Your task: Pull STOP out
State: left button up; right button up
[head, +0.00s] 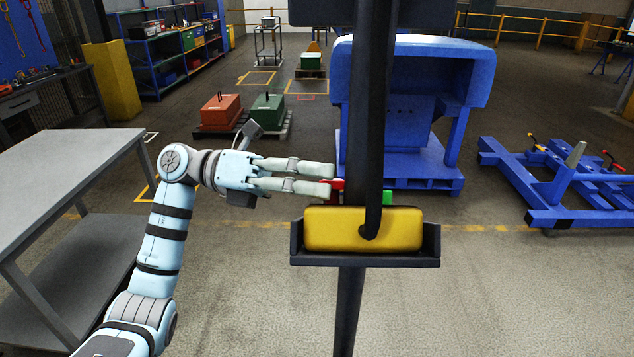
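A red knob (338,185), probably STOP, shows just left of the dark post and above the yellow block. Any lettering on it is too small to read, and the post and block hide part of it. My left gripper (332,180) reaches in from the left, with its two fingers apart and pointing right. Its fingertips are right beside the red knob in the picture; I cannot tell if they touch it. A small green part (387,198) shows right of the post. My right gripper is not in view.
A dark upright post (368,100) with a yellow block (330,230) in a black tray (432,250) stands close in front. A big blue machine (410,85) is behind. A grey table (60,165) is at left, a blue frame (540,180) at right. Floor at lower right is clear.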

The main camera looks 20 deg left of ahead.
pick_arm(q)
jog(key=shift+s, duration=0.15)
jog(key=c, duration=0.3)
jog(key=shift+w, duration=0.2)
grip_shut()
jog(key=shift+r, duration=0.35)
jog(key=shift+w+r+p, duration=0.35)
jog(key=shift+w, duration=0.05)
jog(key=shift+w+a, duration=0.1)
jog(key=shift+w, duration=0.2)
jog(key=shift+s, duration=0.25)
jog(key=shift+o, duration=1.6)
grip_release()
jog(key=shift+w, duration=0.15)
